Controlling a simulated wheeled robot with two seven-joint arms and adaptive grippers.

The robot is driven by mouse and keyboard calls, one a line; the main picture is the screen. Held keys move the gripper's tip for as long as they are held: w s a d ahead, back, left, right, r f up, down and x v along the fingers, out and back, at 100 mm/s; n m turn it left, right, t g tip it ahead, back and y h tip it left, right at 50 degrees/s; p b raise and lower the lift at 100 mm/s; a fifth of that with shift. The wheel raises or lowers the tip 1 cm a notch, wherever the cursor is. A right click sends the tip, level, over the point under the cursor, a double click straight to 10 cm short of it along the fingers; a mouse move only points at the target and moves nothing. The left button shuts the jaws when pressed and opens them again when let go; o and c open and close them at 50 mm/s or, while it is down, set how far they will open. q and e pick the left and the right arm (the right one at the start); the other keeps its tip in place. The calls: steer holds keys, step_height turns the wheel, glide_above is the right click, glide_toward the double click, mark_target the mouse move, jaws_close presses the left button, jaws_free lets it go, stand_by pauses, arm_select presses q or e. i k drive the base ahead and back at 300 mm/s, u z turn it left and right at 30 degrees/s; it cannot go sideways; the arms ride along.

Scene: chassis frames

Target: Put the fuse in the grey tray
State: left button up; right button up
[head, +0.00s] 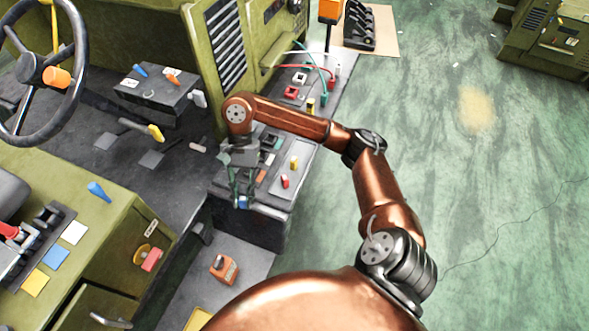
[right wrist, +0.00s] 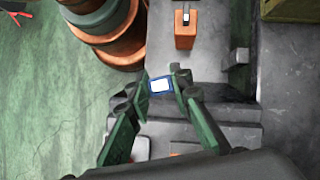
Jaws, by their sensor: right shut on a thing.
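My right gripper (head: 242,198) points down and is shut on a small blue fuse (head: 243,203). In the right wrist view the fuse (right wrist: 160,86) shows a pale top face between the two green fingertips (right wrist: 161,83). In the head view, the gripper is at the near end of a dark box. A grey tray (head: 277,182) on that box, to the right of the gripper, bears a yellow piece (head: 294,163) and a red piece (head: 285,181). The gripper and wrist hide part of the box top. My left gripper is not in view.
An orange box (head: 224,269) stands on the grey floor plate (head: 253,262) below the gripper. Behind are coloured cables (head: 325,75) and a louvred green panel (head: 225,45). A steering wheel (head: 40,70) is at left. Green floor lies open at right.

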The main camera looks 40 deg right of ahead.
mark_target(302, 152)
steer(key=k, duration=0.35)
steer(key=u, duration=0.95)
steer(key=k, duration=1.3)
steer(key=z, duration=0.9)
steer(key=i, duration=1.5)
